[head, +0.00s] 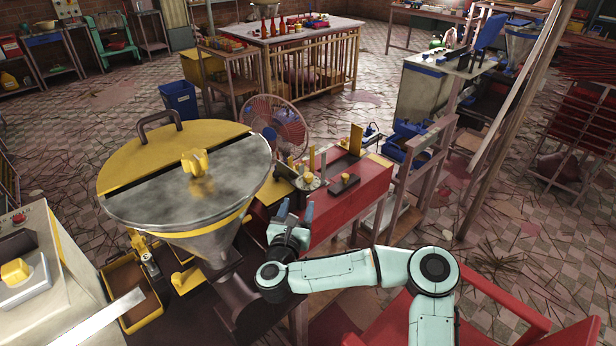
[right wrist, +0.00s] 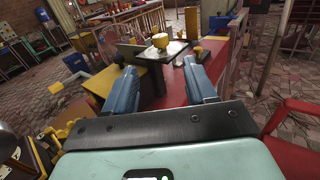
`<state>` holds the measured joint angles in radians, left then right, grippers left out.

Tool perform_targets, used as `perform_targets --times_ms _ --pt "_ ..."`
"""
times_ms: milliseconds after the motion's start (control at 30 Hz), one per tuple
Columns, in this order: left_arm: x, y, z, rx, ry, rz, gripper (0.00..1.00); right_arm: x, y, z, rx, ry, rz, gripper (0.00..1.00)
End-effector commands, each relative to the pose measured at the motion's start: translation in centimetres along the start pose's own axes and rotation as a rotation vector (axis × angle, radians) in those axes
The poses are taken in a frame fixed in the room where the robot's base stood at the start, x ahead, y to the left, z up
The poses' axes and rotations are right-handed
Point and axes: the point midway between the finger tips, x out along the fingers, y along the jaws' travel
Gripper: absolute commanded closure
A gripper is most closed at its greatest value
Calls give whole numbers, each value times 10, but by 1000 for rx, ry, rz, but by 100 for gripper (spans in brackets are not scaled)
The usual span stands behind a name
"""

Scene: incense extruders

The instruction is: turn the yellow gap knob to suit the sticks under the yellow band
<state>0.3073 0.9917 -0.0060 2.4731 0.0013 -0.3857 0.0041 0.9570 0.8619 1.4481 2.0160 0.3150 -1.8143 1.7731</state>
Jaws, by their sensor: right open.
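My right gripper (head: 296,211) is open and empty, with blue fingers pointing towards the red cabinet (head: 370,195). On the cabinet top, a yellow knob (head: 308,177) sits on a round metal part, and another small yellow knob (head: 345,177) sits on a dark plate. In the right wrist view, a yellow knob (right wrist: 160,40) shows beyond and between the spread fingers (right wrist: 162,82), apart from them. A smaller yellow knob (right wrist: 197,48) is right of it. I cannot tell which is the gap knob. Sticks under a yellow band are not clear. My left gripper is out of view.
A large metal hopper (head: 180,205) with a yellow-and-grey lid and lobed yellow knob (head: 195,163) stands left of my right arm. A fan (head: 275,125) stands behind. A pale machine (head: 45,285) is at lower left. A red frame (head: 490,290) is at lower right.

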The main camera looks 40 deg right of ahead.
Motion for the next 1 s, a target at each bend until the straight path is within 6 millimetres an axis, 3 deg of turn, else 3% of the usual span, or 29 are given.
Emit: perform_targets --times_ms 300,500,700,1000 --pt "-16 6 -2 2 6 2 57 67 -1 2 0 1 -6 44" --pt "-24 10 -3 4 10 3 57 101 0 2 1 1 -3 44" --pt "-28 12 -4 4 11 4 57 118 0 0 0 1 -1 44" --pt "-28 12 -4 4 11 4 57 120 0 0 -1 0 0 44"
